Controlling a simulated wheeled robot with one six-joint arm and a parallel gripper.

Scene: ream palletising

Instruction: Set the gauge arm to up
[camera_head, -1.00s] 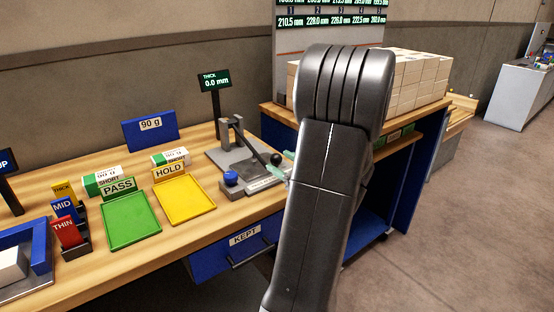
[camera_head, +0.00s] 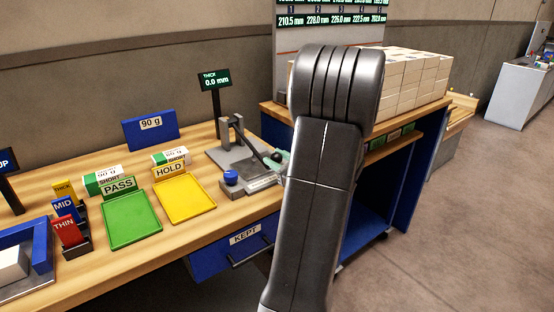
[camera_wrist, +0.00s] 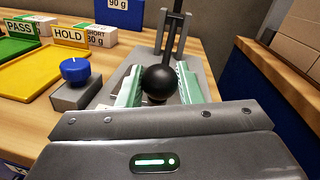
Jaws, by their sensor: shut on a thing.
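The thickness gauge (camera_head: 231,152) stands on the wooden bench, with a grey base and an upright bracket. Its dark gauge arm (camera_head: 256,147) slants down from the bracket towards my gripper (camera_head: 279,162). In the wrist view the arm ends in a round black knob (camera_wrist: 158,82). My gripper (camera_wrist: 160,90) has its pale green fingers on both sides of the knob, shut on it. The gauge display (camera_head: 214,80) reads THICK 0.0 mm. My own arm hides part of the scene right of the gauge.
A block with a blue knob (camera_head: 230,178) sits just left of my gripper. The yellow HOLD tray (camera_head: 187,199) and green PASS tray (camera_head: 131,219) lie farther left. A blue cabinet (camera_head: 397,195) bearing stacked reams (camera_head: 410,80) stands to the right.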

